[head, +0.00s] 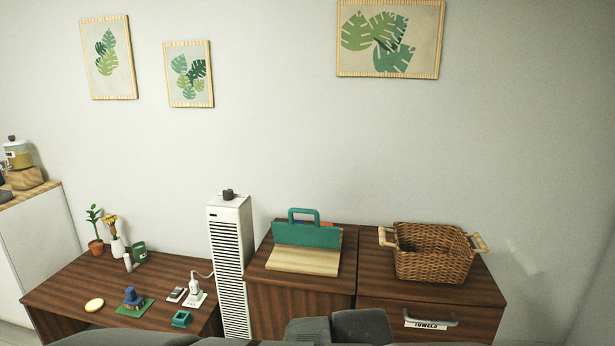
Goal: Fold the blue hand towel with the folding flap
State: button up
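The folding flap (306,236) is a teal panel with a loop handle on its top edge. It stands raised, leaning slightly back, at the rear of a light wooden board (303,261) on the middle cabinet. The bare front of the board shows no cloth on it. A small bit of blue and orange (326,224) shows behind the flap's top right; I cannot tell what it is. No blue hand towel is clearly visible. Dark grey parts of my arm cross the bottom edge, below the cabinets; my gripper's fingers are not visible.
A wicker basket (432,262) stands on the right cabinet, above a drawer labelled TOWELS (430,322). A tall white slatted tower (231,262) stands left of the board. The left desk (62,298) holds plants, a blue object (132,297) and small items.

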aim_at(318, 236)
jog(key=j, duration=0.15)
jog(key=i+j+u, duration=0.1)
jog(key=i, duration=0.4)
jog(key=i+j+u, duration=0.1)
jog(key=i+j, duration=0.2)
jog(key=i, duration=0.2)
